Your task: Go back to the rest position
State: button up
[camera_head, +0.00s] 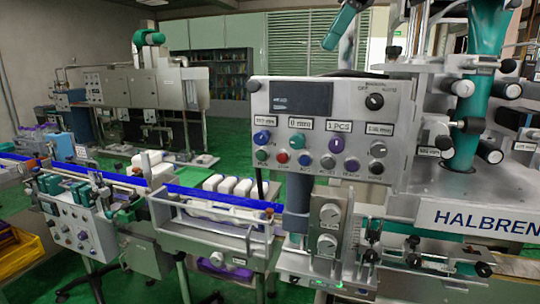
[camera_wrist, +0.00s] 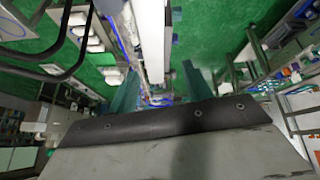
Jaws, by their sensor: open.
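My gripper (camera_wrist: 163,88) shows in the wrist view, its two teal fingers spread apart. A long white bar or panel edge (camera_wrist: 153,40) shows between and beyond the fingertips. I cannot tell how far it is from them, and I see nothing clearly held. The dark and grey body of the gripper fills the bottom of that view. I cannot make out my gripper with certainty in the head view.
A control panel (camera_head: 315,128) with knobs and buttons stands in front of me, beside the large HALBREN machine (camera_head: 470,190). A conveyor (camera_head: 180,190) carrying white containers (camera_head: 228,184) runs at left. Green floor (camera_head: 230,135) shows behind it.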

jog(key=s+a+n+y, duration=0.1)
jog(key=s+a+n, duration=0.1)
jog(key=s+a, duration=0.7)
jog(key=s+d+f+m+h, duration=0.2)
jog(key=s+d+f+m, duration=0.4)
jog(key=f, duration=0.5)
jog(key=s+d+f+m+h, duration=0.2)
jog(key=s+d+f+m, duration=0.4)
jog(key=d+f, duration=0.4)
jog(key=s+d+f+m+h, duration=0.2)
jog(key=s+d+f+m, duration=0.3)
jog(key=f, duration=0.9)
jog(key=d+m, duration=0.1)
jog(key=d, duration=0.2)
jog(key=shift+s+d+m+h, duration=0.2)
jog(key=shift+s+m+h, duration=0.1)
jog(key=shift+s, duration=0.1)
